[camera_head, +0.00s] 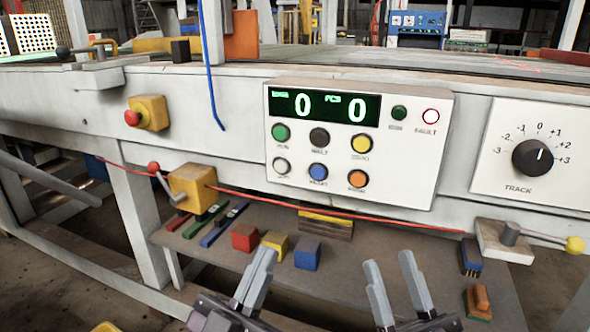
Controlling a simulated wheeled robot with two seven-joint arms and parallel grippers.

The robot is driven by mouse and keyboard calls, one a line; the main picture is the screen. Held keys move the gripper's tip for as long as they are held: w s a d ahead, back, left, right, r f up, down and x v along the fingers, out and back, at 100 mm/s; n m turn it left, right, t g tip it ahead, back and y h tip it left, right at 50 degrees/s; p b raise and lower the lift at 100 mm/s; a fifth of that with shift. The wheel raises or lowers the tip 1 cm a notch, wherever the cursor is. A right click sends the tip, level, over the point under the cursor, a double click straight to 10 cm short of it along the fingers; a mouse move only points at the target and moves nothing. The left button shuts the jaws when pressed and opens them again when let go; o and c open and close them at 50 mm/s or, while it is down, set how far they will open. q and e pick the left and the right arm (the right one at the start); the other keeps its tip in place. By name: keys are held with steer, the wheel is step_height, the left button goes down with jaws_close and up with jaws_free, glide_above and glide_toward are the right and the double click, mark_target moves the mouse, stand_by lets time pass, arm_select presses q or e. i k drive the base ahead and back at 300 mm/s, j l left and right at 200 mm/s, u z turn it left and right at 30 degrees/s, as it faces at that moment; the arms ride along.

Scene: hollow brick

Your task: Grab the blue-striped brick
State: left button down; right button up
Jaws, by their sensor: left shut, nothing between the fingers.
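No brick with clear blue stripes can be made out. A small dark block with blue on it (471,256) stands at the right end of the low shelf, under the lever box; its markings are too small to read. A plain blue block (307,254) sits mid-shelf. My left gripper (265,254) is shut and empty, its fingers together, in front of the shelf between the yellow and blue blocks in the picture. My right gripper (389,260) is open, fingers apart and nothing between them, left of the dark blue-marked block. Neither gripper visibly touches a block.
The shelf (380,243) also holds a red block (245,237), a yellow block (275,244), a yellow-topped brown stack (326,222) and an orange-and-green piece (478,302). A red cable (340,209) runs along the back. A control panel (355,142) overhangs the shelf.

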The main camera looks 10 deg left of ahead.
mark_target(190, 27)
steer(key=u, duration=0.7)
steer(key=j+z, duration=0.1)
steer(key=j, duration=0.3)
steer(key=k+j+z, duration=0.1)
steer(key=j, duration=0.25)
